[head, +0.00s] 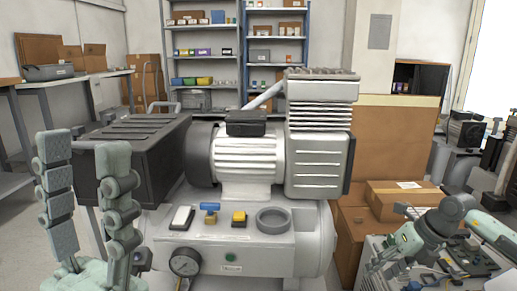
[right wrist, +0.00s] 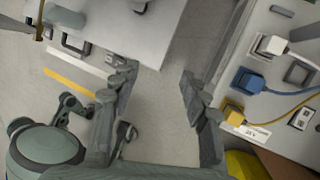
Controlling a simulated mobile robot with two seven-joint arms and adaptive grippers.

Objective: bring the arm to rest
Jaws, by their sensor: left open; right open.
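My left gripper (head: 84,148) stands upright at the left of the head view. Its two jointed fingers are spread apart with nothing between them. It appears in front of the dark box beside the compressor. My right arm (head: 432,230) is low at the right of the head view, where its fingers are hard to make out. In the right wrist view my right gripper (right wrist: 160,78) is open and empty, with bare floor showing between its fingers. The compressor (head: 262,247), with a grey tank, motor and finned pump head, fills the middle of the head view.
The tank carries a blue-handled valve (head: 209,208), a yellow part (head: 239,218), a grey ring (head: 273,219) and a gauge (head: 185,262). Cardboard boxes (head: 400,197) stand to its right. In the right wrist view a blue plug (right wrist: 249,82) sits on a pale surface right of the gripper.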

